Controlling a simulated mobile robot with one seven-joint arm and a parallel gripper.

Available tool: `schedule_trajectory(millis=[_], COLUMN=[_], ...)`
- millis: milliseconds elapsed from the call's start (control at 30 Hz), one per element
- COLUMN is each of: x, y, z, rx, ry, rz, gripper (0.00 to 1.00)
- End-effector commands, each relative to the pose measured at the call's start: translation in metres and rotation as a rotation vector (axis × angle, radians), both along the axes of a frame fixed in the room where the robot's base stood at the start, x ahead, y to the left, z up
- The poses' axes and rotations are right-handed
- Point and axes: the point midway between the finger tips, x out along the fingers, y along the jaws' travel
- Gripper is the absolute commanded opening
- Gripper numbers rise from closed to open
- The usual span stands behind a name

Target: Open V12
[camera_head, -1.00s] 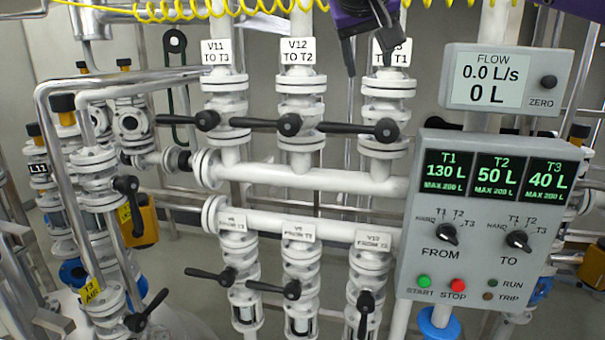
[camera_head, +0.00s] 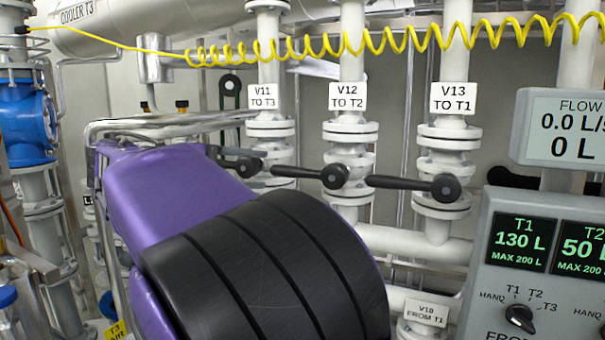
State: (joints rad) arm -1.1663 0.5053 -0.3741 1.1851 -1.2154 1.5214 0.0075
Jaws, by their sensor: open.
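The V12 valve (camera_head: 347,135) stands in the middle of the upper row, under a white sign (camera_head: 347,98) reading "V12 TO T2". Its black lever (camera_head: 312,173) lies sideways, pointing left from its round hub, across the vertical pipe. My purple and black arm fills the lower left and centre of the view, in front of the pipes below V12. My gripper is not in view, so its place relative to the lever cannot be seen.
V11 (camera_head: 268,132) stands left of V12 and V13 (camera_head: 450,135) right, both with sideways levers. The control panel (camera_head: 540,215) stands at right; its displays show T1 130 L and T2 50 L. A flow meter (camera_head: 565,125) reads 0.0 L/s. A yellow coiled hose (camera_head: 350,45) crosses above.

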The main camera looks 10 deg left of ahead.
Motion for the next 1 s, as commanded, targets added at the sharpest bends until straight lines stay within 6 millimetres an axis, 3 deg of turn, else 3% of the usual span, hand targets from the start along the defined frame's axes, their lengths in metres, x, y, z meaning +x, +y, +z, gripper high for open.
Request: schedule_trajectory(millis=[400, 867, 900, 1000], x=[0.060, 0.072, 0.072, 0.071], y=[-0.051, -0.060, -0.060, -0.060], z=[-0.017, -0.019, -0.019, -0.019], rx=[-0.002, -0.001, -0.001, -0.001], ry=[0.003, 0.003, 0.003, 0.003], rz=[0.000, 0.003, 0.003, 0.003], gripper=[0.58, 0.58, 0.56, 0.38])
